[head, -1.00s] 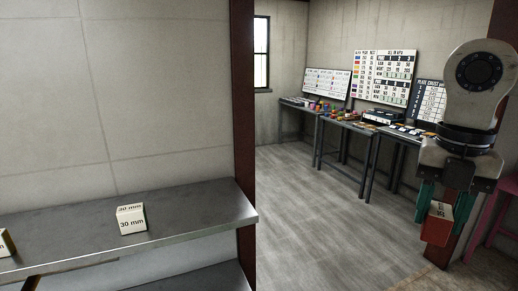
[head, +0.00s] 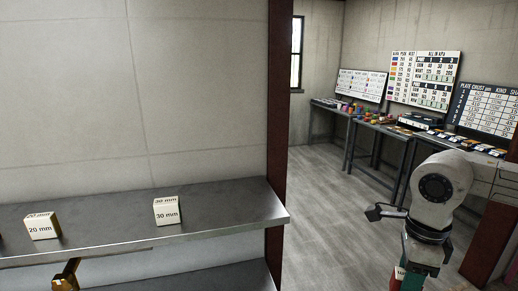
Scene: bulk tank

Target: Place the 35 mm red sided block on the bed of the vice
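My gripper (head: 412,277) is at the lower right of the head view, its green fingers partly cut off by the bottom edge. A small piece of the red sided block (head: 399,273) shows at the fingers, with red and a pale face visible. The earlier frame shows this block between the two green fingers, clear of any surface. Most of the block is now out of frame, and its size label cannot be read. I see no vice that I can make out.
A grey metal shelf (head: 110,244) on the left bears a white 30 mm block (head: 167,213) and a white 20 mm block (head: 42,228). A brown post (head: 277,120) stands at its right end. Tables with charts line the back right; open floor (head: 335,215) lies between.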

